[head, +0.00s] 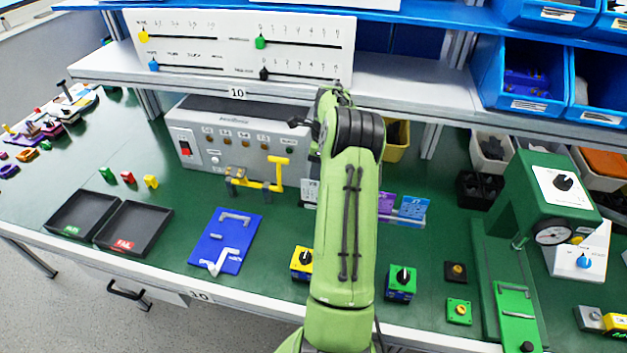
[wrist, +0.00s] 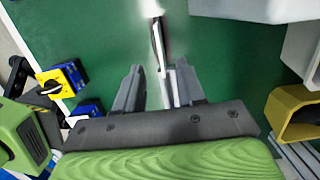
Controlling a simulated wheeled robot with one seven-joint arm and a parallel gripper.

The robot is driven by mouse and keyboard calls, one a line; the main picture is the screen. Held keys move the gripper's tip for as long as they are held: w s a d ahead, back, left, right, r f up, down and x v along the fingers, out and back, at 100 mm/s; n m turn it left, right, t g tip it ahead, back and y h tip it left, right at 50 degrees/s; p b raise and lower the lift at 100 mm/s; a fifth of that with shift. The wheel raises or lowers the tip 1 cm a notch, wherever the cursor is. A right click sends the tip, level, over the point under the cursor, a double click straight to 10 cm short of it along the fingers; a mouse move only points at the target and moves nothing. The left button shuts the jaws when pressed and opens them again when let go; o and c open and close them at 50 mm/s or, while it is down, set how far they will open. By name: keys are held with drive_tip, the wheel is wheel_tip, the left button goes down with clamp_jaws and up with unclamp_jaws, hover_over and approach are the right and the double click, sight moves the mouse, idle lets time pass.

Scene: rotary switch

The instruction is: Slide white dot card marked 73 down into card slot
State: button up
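My gripper (wrist: 157,82) points down over the green table, its two fingers apart with a green gap between them. A thin white plate, seen edge-on (wrist: 158,42), reaches between the fingers, close to the right one. It may be the white card, but no number or dots can be read on it. In the head view a white card with dark marks (head: 309,192) stands just left of my arm, partly hidden by it. A purple card (head: 386,203) and a blue card (head: 412,208) stand right of my arm in a low grey holder; its slots are mostly hidden.
A grey control box (head: 237,148) with a yellow handle (head: 278,172) stands behind left. A yellow bin (head: 397,140) is behind my arm. A blue panel (head: 226,240) and a green press (head: 535,200) flank the area. A shelf edge (head: 237,92) overhangs behind.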

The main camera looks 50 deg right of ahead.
drive_tip(key=r, duration=0.5)
drive_tip(key=shift+s+d+r+p, duration=0.2)
drive_tip(key=shift+s+r+p, duration=0.15)
drive_tip(key=shift+s+p, duration=0.05)
